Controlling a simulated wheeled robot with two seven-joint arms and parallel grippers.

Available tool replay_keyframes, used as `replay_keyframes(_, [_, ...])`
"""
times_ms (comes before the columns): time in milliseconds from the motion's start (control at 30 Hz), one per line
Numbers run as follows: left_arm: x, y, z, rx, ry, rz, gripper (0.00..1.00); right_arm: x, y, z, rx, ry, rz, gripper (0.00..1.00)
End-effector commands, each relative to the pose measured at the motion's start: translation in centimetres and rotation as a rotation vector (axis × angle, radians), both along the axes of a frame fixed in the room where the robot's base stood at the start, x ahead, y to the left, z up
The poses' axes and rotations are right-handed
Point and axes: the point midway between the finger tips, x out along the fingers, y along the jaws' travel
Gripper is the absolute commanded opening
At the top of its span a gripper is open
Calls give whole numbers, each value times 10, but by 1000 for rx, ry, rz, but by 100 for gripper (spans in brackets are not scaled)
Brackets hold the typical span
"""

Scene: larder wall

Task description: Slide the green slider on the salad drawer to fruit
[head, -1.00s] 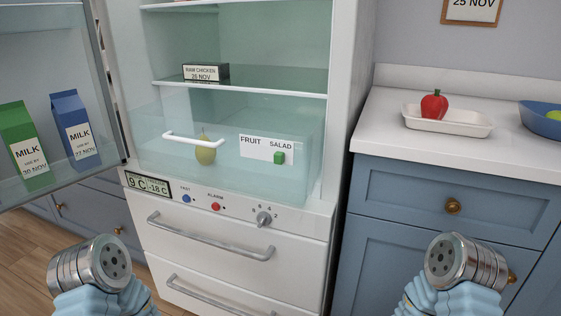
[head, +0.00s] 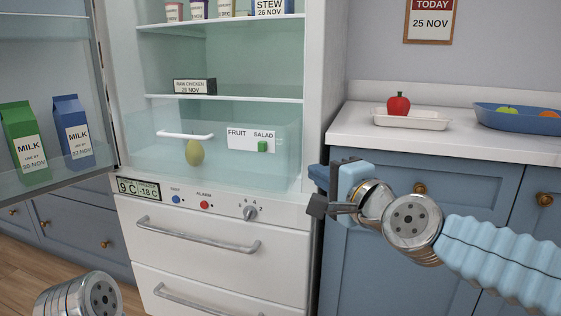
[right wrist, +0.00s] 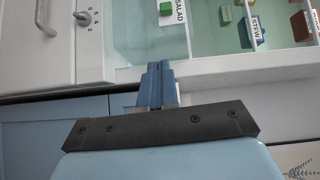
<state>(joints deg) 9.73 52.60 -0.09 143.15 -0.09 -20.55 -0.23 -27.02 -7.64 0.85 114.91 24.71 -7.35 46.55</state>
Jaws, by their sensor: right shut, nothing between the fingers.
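The green slider (head: 262,146) is a small cube on a white label strip (head: 240,139) on the front of the clear salad drawer (head: 220,165). It sits at the right end, under the word SALAD; FRUIT is at the left. It also shows at the top of the right wrist view (right wrist: 165,9). My right gripper (head: 319,178) is beside the fridge's right edge, lower and to the right of the slider, apart from it. Its blue fingers (right wrist: 155,84) are shut and empty. Of my left arm only a wrist part shows at the bottom left; its gripper is out of view.
The open fridge door (head: 45,60) with milk cartons (head: 73,132) stands at left. The drawer has a white handle (head: 185,135) and a pear (head: 194,152) behind its front. Below are a control knob (head: 250,212) and freezer drawers. A counter (head: 350,125) is at right.

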Motion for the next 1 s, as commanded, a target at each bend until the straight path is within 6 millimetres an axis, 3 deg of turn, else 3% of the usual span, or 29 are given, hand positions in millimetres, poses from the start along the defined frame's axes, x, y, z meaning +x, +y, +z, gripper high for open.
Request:
replay_keyframes(133, [0,1,-1,1,0,1,93,-8,-2,15,39,-16,6,0])
replay_keyframes(567, [0,1,-2,1,0,1,93,-2,1,15,38,-17,5,0])
replay_keyframes(1000, [0,0,-6,-1,1,0,93,75,41,14,36,-14,5,0])
